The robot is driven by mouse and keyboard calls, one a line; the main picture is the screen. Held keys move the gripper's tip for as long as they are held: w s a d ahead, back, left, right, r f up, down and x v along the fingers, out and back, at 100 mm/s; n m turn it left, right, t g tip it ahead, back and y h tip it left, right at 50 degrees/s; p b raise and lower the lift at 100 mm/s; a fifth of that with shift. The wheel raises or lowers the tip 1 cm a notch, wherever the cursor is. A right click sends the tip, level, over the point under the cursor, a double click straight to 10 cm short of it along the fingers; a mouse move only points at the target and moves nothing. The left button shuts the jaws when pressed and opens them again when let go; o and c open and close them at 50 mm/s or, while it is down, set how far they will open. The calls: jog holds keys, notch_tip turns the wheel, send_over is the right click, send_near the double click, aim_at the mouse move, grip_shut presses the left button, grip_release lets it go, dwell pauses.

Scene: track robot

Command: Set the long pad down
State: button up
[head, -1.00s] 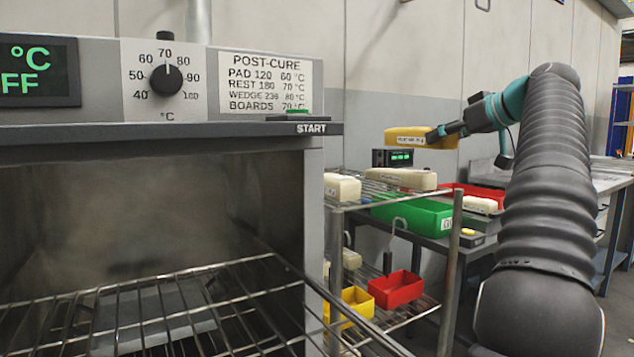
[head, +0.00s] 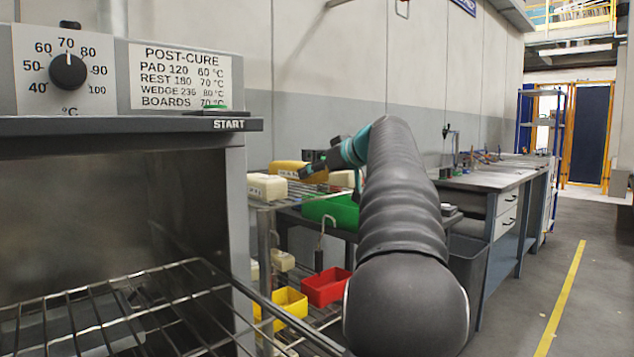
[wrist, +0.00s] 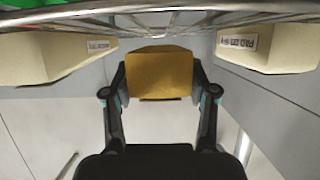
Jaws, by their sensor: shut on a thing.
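My gripper (head: 314,171) is shut on an amber block (head: 290,167), which shows between the two fingers in the wrist view (wrist: 158,74). The block is at the wire rack's top level, behind the oven's right side. A cream pad (head: 267,187) lies on the rack nearer the oven, and another cream pad (head: 342,178) is partly hidden by my arm. In the wrist view, one labelled cream pad (wrist: 262,48) is right of the block and another (wrist: 55,57) left, with gaps between. I cannot tell whether the block touches the rack wires, nor read its label.
The oven (head: 235,170) stands open at left with a wire shelf (head: 110,310) inside. The rack (head: 265,240) holds yellow (head: 290,305) and red (head: 326,287) bins lower down. A green bin (head: 335,210) is behind it. The floor at right is clear.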

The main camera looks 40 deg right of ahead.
jog(key=shift+f, duration=0.95)
jog(key=shift+f+b, duration=0.25)
jog(key=shift+b, duration=0.05)
jog(key=o, duration=1.2)
jog(key=shift+r, duration=0.1)
jog(key=shift+r, duration=0.15)
jog(key=v, duration=1.2)
jog(key=shift+s, duration=0.1)
